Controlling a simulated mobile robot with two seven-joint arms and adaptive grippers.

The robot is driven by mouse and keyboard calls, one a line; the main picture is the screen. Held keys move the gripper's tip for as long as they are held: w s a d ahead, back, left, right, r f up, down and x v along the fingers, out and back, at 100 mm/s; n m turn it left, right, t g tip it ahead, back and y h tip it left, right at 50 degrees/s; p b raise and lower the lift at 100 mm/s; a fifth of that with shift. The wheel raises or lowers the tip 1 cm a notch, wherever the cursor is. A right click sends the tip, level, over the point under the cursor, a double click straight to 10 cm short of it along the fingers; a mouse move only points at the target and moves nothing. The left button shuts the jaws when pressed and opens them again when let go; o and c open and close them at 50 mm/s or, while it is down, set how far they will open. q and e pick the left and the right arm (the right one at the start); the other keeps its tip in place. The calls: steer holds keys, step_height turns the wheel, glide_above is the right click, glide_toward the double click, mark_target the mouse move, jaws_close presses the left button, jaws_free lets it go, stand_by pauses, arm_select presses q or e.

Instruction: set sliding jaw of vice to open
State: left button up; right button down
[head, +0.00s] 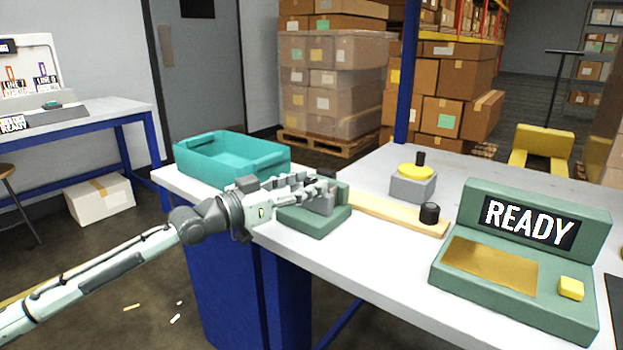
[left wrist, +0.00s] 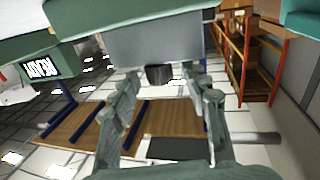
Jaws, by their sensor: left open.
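The vice (head: 312,222) is a green block with a flat base on the near left part of the white table. Its grey sliding jaw (head: 321,204) shows partly behind my fingers in the head view. My left gripper (head: 318,190) is open at the vice, its fingers over the jaw. In the left wrist view, the open fingers (left wrist: 160,76) spread on either side of a dark round knob, below a grey block (left wrist: 155,45) that looks like the jaw. Contact cannot be told. The gap between the jaws is largely hidden. My right gripper is not in view.
A teal bin (head: 230,160) stands left of the vice. A wooden bar (head: 395,213) with a black knob (head: 429,213) lies to its right. Behind is a grey block (head: 412,188) with a yellow disc. A green console (head: 520,262) reading READY stands at the right.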

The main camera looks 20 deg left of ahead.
arm_select(q)
steer(key=shift+x, duration=0.85)
jaws_close()
